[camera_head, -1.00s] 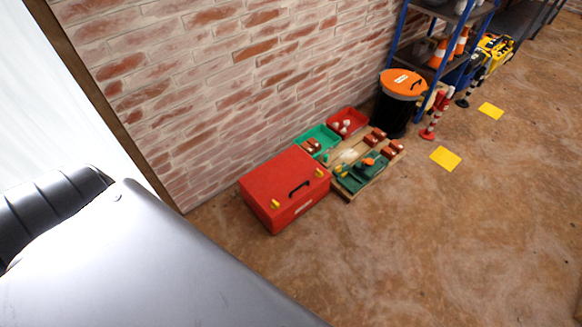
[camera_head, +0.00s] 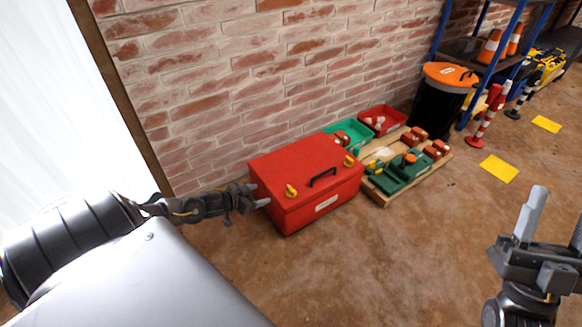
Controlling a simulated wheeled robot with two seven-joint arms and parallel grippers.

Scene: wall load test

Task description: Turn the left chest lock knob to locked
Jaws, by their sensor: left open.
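The red chest (camera_head: 325,205) stands closed on the floor by the brick wall. Its left lock knob (camera_head: 291,190) is yellow and sits near the left end of the lid's front edge. A second yellow knob (camera_head: 348,161) sits near the right end, with a black handle (camera_head: 323,177) between them. My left gripper (camera_head: 259,195) is open at the chest's left side, its fingertips left of the left knob and apart from it. I cannot tell whether a fingertip touches the chest. My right gripper (camera_head: 552,228) is open and empty over the floor at lower right.
A green bin (camera_head: 352,131) and a red bin (camera_head: 383,113) lie behind. A black barrel with an orange lid (camera_head: 450,75) stands farther back. The floor in front is clear.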

